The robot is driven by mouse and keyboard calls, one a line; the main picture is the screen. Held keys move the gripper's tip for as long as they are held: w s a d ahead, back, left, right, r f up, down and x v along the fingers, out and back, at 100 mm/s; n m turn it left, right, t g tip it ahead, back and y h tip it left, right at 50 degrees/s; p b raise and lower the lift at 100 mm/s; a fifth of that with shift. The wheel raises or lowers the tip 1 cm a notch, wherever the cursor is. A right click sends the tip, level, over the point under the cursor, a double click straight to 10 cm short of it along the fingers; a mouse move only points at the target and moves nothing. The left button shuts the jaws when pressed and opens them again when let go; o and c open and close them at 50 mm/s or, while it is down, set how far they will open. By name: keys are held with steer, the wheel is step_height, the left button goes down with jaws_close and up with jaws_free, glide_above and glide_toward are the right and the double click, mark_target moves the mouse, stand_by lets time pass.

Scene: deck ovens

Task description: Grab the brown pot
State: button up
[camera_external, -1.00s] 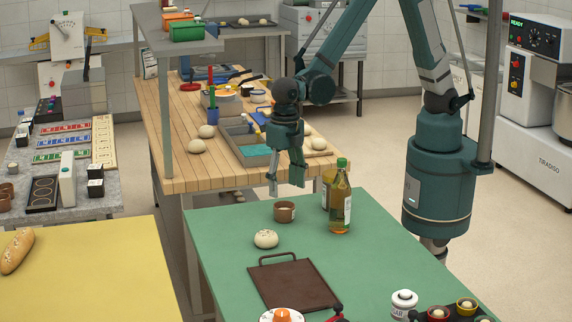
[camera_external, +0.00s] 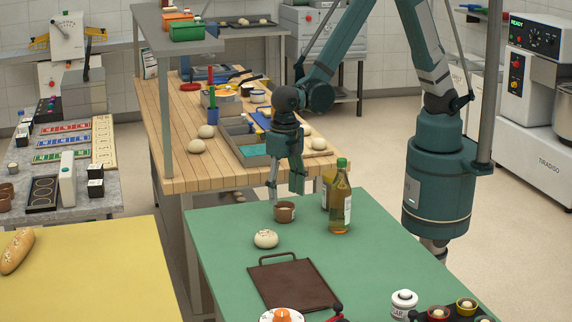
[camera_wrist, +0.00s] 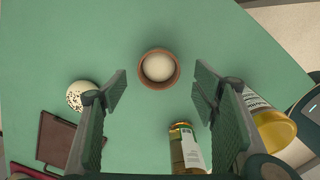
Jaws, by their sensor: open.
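The small brown pot (camera_external: 285,212) stands upright near the far edge of the green table, left of the bottles. In the wrist view the brown pot (camera_wrist: 158,69) is seen from above, with a pale round content inside. My gripper (camera_external: 286,192) is above the pot, fingers pointing down. In the wrist view my gripper (camera_wrist: 160,88) is open and empty, its two fingers apart, with the pot between and just beyond the fingertips. Whether a finger touches the pot cannot be told from the external view.
Two oil bottles (camera_external: 340,200) stand close to the pot's right. The green table (camera_external: 220,235) is clear left of the pot.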

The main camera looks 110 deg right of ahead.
mark_target(284, 205)
steer(key=shift+f, duration=0.1)
steer(key=shift+w+f+b, duration=0.15)
steer(key=shift+f+b, duration=0.15)
steer(key=shift+f, duration=2.2)
steer(key=shift+c, duration=0.2)
steer(key=c, duration=1)
